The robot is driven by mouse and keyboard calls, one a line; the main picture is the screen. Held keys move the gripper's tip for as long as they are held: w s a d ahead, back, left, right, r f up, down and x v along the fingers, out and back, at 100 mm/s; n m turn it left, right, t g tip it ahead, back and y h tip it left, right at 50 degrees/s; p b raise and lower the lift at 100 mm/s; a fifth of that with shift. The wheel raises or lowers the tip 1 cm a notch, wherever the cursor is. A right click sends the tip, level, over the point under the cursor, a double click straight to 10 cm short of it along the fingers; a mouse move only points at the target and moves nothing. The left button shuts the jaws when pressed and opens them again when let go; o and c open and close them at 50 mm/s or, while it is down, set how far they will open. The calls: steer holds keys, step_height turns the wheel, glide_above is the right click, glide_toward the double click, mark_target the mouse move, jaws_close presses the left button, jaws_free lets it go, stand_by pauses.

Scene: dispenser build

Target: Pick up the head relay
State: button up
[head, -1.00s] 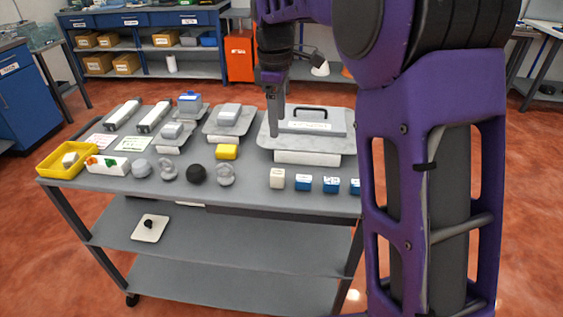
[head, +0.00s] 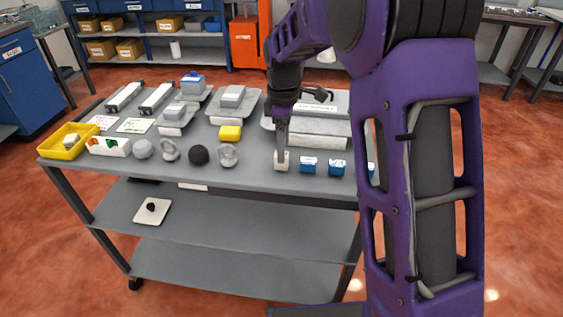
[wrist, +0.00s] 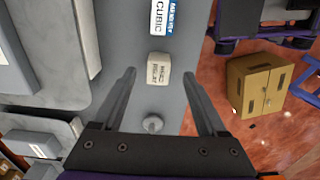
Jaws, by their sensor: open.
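The head relay is a small cream-white block with dark lettering near the front edge of the grey cart top; it shows in the head view (head: 281,165) and in the wrist view (wrist: 157,72). My gripper (head: 282,150) is over the relay in the head view, its fingers partly covering the block. In the wrist view the two fingers (wrist: 159,78) are apart, with the relay between their tips lines and nothing visibly held. I cannot tell whether the fingertips reach down beside the block.
Blue blocks (head: 308,164) stand in a row right of the relay. A grey rounded piece (head: 228,155) and a black ball (head: 199,155) are to its left. A large grey case (head: 310,139) lies behind it. The cart's front edge is close to the relay.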

mark_target(282, 167)
steer(key=f, duration=0.2)
steer(key=f+b, duration=0.1)
steer(key=f, duration=0.2)
steer(key=shift+w+a, duration=0.15)
steer(key=shift+a, duration=0.05)
jaws_close()
